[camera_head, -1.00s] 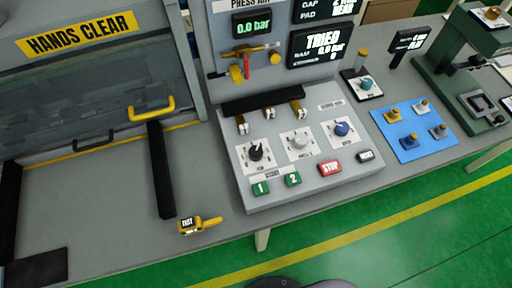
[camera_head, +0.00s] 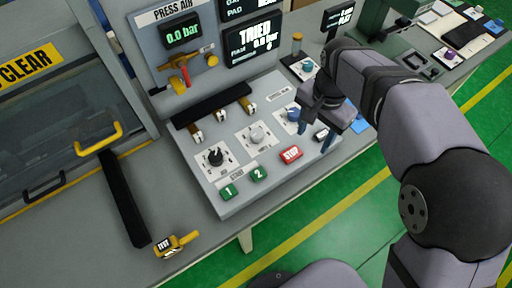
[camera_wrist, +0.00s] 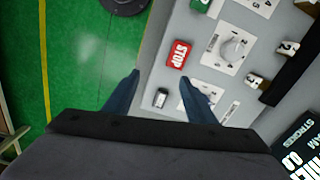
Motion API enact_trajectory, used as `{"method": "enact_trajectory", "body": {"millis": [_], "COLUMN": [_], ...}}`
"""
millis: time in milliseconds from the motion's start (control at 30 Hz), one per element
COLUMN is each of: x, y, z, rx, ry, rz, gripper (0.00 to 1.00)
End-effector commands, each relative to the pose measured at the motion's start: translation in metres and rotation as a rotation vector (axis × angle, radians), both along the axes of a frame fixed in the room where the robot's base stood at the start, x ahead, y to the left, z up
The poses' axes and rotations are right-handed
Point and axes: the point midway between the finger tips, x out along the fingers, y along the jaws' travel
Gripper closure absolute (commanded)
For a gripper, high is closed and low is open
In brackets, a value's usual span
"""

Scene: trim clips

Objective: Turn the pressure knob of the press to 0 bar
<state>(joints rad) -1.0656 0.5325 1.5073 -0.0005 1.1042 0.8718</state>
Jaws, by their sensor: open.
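The grey control panel (camera_head: 222,180) of the press carries a black knob (camera_head: 215,156), a pale grey knob (camera_head: 257,134) and a blue knob (camera_head: 293,114), each on a white dial plate. Their labels are too small to read, so I cannot tell which is the pressure knob. The press air display (camera_head: 181,33) reads 0.0 bar. My gripper (camera_head: 314,136) is open and empty over the panel's right end, beside the blue knob and partly covering its plate. In the wrist view, my gripper (camera_wrist: 160,76) hides the blue knob; the pale grey knob (camera_wrist: 234,48) shows clear of the fingers.
The red STOP button (camera_head: 291,154) and a small dark button (camera_head: 321,135) lie close to the fingers. Green buttons 1 (camera_head: 228,191) and 2 (camera_head: 259,173) sit at the front. Several toggle switches stand behind the knobs. A yellow-handled tool (camera_head: 176,243) lies left of the panel.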

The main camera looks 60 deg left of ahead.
Motion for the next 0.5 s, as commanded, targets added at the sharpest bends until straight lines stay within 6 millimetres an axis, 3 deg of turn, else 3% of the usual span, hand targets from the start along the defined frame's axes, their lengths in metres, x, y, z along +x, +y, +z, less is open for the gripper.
{"method": "enact_trajectory", "body": {"millis": [33,200,333,500], "x": [-0.030,-0.118,-0.174,-0.213], "y": [0.031,0.096,0.122,0.135], "z": [-0.004,-0.009,-0.012,-0.015], "rx": [-0.001,-0.002,0.000,0.001], "ry": [0.001,0.000,-0.001,-0.001], "rz": [0.030,0.065,0.081,0.088], "gripper": [0.49,0.49,0.49,0.49]}}
